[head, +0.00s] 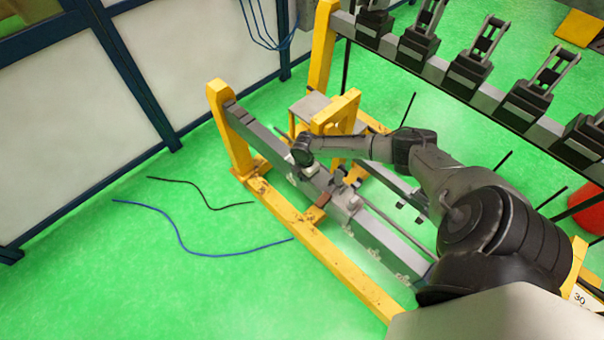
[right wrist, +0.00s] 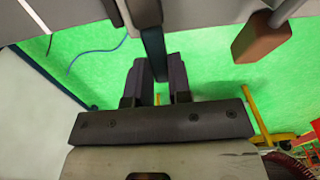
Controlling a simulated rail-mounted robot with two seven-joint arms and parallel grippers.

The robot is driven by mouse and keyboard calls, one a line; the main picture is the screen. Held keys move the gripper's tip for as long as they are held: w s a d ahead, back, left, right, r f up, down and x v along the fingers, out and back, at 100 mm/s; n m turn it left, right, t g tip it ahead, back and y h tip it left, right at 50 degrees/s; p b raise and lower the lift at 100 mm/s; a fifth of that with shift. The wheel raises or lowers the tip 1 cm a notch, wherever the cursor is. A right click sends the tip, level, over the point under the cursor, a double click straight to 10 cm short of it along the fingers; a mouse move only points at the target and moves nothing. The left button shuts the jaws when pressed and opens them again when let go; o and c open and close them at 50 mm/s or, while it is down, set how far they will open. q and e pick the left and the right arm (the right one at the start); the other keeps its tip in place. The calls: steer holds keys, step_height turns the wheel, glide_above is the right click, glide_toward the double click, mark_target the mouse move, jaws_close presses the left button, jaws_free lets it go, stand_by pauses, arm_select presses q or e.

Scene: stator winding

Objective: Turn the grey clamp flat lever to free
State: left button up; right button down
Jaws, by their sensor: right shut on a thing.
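In the right wrist view, the flat lever (right wrist: 153,48) is a narrow dark grey bar hanging down from the grey clamp body at the top of the picture. Its lower end lies between the two dark fingers of my right gripper (right wrist: 160,78), which is shut on it. In the head view, my right gripper (head: 302,163) is at the grey beam, beside the yellow frame; the lever is hidden or too small to make out there. My left gripper is not in view.
A brown block (right wrist: 263,38) sits close to the right of my fingers; it also shows on the beam in the head view (head: 318,206). A yellow upright (head: 338,112) stands beside my wrist. Blue and black cables (head: 181,238) lie on the open green floor.

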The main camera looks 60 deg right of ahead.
steer(key=c, duration=1)
jaws_free()
steer(key=shift+c, duration=0.2)
steer(key=shift+r, duration=0.1)
steer(key=shift+r, duration=0.3)
step_height(320, 180, up, 13)
